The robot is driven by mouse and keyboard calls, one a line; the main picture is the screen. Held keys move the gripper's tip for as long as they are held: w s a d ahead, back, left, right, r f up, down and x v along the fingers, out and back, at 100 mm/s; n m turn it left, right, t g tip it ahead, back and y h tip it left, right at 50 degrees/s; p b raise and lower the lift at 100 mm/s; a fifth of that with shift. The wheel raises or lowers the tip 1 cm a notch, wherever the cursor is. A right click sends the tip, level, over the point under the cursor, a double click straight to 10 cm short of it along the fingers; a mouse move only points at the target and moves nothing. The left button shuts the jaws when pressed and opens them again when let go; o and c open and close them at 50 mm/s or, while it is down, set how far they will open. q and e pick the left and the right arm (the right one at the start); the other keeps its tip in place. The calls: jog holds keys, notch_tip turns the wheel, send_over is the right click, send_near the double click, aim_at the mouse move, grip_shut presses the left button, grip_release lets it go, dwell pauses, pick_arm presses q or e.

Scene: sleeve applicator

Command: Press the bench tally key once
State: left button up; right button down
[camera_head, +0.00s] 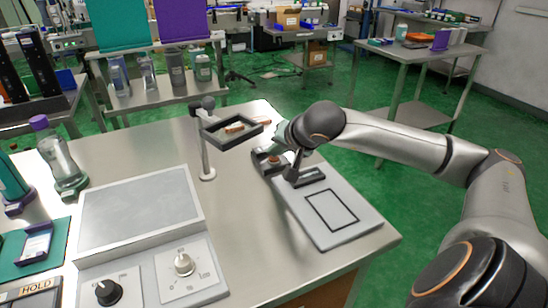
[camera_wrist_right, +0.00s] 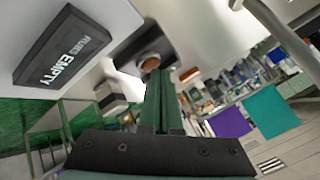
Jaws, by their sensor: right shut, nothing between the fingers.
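The tally key appears to be a small round orange-brown button (camera_head: 274,159) on a dark base at the far end of a pale board on the bench. In the right wrist view the button (camera_wrist_right: 151,64) sits in its dark housing just beyond the fingertips. My right gripper (camera_wrist_right: 160,82) is shut and empty, its greenish fingers pointing at the button. In the head view the right gripper (camera_head: 281,146) is close to the key, and the hand partly hides the area. I cannot tell whether the fingertips touch the button. My left gripper is not in view.
A black plate (camera_wrist_right: 63,45) reading "EMPTY" lies beside the key. A post with a black frame (camera_head: 222,142) stands left of it. A grey sloped panel (camera_head: 140,210), a knob (camera_head: 183,264) and a bottle (camera_head: 62,165) are further left. The bench's front right corner is clear.

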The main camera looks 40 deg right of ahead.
jog(key=shift+f, duration=0.15)
dwell(0.4)
jog(key=shift+r+p, duration=0.45)
jog(key=shift+r, duration=0.35)
jog(key=shift+r, duration=0.1)
notch_tip(320, 180, up, 5)
jog(key=p, duration=0.3)
jog(key=shift+p, duration=0.4)
